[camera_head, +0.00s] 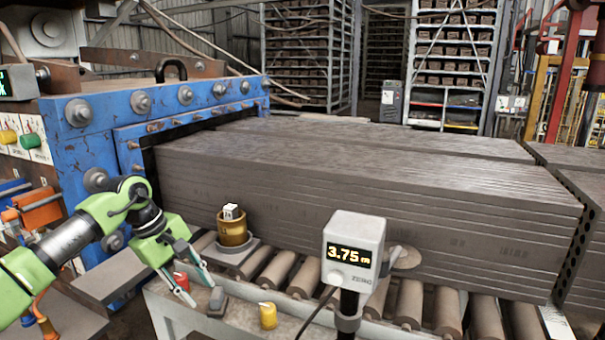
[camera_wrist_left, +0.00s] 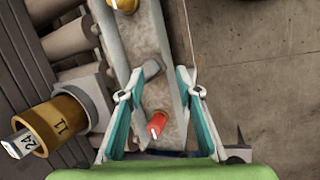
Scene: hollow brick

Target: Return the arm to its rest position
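My left gripper (camera_head: 203,293) reaches in from the left in the head view, above a narrow ledge beside the rollers. Its two teal-lined fingers are apart in the left wrist view (camera_wrist_left: 160,73), with nothing gripped between them. A small red piece (camera_wrist_left: 157,124) shows between the fingers in that view, lying on the ledge below. My right gripper is in neither view.
A brass cup (camera_head: 233,231) holding a white numbered block (camera_head: 230,211) stands beyond the gripper. A grey block (camera_head: 216,300) and a yellow piece (camera_head: 267,316) sit on the ledge. A display post (camera_head: 354,252) stands right; the blue machine (camera_head: 85,140) is left. Long clay slabs (camera_head: 370,200) lie behind.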

